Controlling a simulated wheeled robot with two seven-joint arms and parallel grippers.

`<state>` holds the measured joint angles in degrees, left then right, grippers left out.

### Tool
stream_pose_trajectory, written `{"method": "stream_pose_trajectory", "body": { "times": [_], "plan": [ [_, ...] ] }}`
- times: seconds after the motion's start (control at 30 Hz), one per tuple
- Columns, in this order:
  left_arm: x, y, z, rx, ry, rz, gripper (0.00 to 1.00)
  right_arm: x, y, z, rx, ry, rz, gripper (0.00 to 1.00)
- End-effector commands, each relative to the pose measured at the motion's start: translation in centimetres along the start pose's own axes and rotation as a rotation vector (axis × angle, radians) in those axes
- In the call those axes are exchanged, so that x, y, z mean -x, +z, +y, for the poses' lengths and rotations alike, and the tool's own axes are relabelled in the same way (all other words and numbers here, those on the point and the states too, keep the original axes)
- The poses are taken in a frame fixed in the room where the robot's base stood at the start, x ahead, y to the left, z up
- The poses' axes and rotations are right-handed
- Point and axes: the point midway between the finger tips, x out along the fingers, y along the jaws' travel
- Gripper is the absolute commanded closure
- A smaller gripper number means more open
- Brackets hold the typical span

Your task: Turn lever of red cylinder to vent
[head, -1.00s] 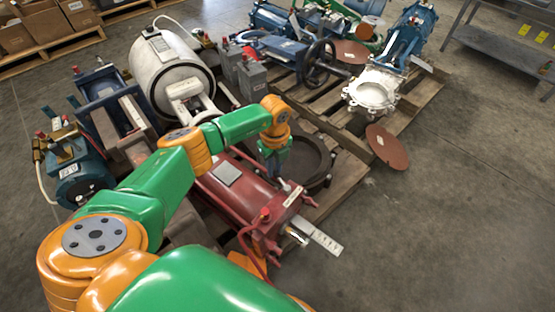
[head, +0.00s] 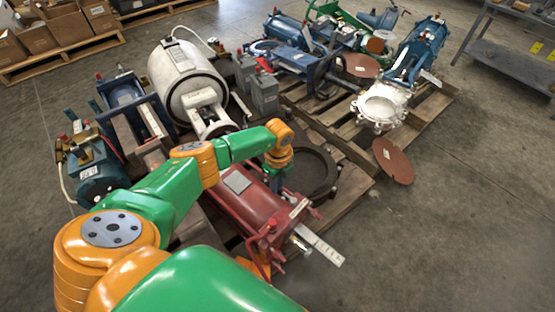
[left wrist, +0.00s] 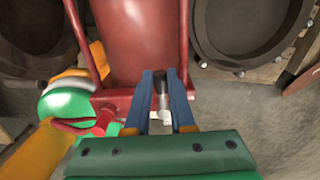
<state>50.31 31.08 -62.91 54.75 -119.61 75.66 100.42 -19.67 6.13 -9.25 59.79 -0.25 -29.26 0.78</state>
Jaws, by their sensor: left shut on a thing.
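The red cylinder (head: 248,204) lies on a pallet in the head view, with a pale label on top. Its red body (left wrist: 140,40) also fills the upper middle of the left wrist view. My left gripper (head: 279,186) points down at the cylinder's far side, its fingertips hard to make out there. In the left wrist view my left gripper (left wrist: 160,76) has its two blue fingers close around a small grey and dark lever (left wrist: 161,92) with a pale part below it. The lever is hidden in the head view. My right gripper is not in view.
A dark round ring (head: 318,172) lies beside the cylinder on the pallet. A pale marked strip (head: 320,245) sticks out from the cylinder's near end. A white tank (head: 185,80) and blue machines stand behind.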

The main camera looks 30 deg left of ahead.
Motion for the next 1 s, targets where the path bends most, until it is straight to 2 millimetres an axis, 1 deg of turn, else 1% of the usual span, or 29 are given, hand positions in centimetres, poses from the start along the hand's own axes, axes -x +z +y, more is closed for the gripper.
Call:
{"method": "stream_pose_trajectory", "body": {
  "times": [0.1,0.13,0.17,0.2,0.23,0.47,0.53,0.57,0.7,0.8,0.9,1.0],
  "plan": [
    [0.0,0.0,0.0,0.0,0.0,-0.001,1.0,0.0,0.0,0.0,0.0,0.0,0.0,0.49],
    [0.0,0.0,0.0,0.0,0.0,-0.001,0.7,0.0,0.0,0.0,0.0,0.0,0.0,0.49],
    [0.0,0.0,0.0,-0.001,0.0,-0.001,0.62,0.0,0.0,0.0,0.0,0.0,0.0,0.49],
    [0.0,0.0,0.0,-0.001,0.0,-0.001,0.51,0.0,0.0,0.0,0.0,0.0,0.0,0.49],
    [0.0,0.0,0.0,-0.001,0.0,-0.001,0.48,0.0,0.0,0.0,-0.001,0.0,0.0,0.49],
    [0.0,0.0,0.0,-0.001,0.0,0.0,0.48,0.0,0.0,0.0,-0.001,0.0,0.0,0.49],
    [0.4,0.0,0.0,-0.001,0.0,0.0,0.48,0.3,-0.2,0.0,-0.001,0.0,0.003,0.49],
    [0.9,0.0,0.0,-0.002,-0.001,0.0,0.48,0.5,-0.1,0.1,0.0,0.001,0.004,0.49],
    [4.2,0.1,0.0,-0.003,-0.002,-0.001,0.48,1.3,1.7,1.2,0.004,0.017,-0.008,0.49],
    [6.0,0.1,0.0,-0.001,-0.002,-0.002,0.48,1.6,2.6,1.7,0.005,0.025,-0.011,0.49],
    [7.0,0.0,0.0,-0.001,0.0,-0.001,0.48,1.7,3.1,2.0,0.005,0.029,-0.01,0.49],
    [7.2,0.0,0.0,-0.001,0.0,0.0,0.48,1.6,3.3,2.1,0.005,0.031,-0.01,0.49]
  ]
}}
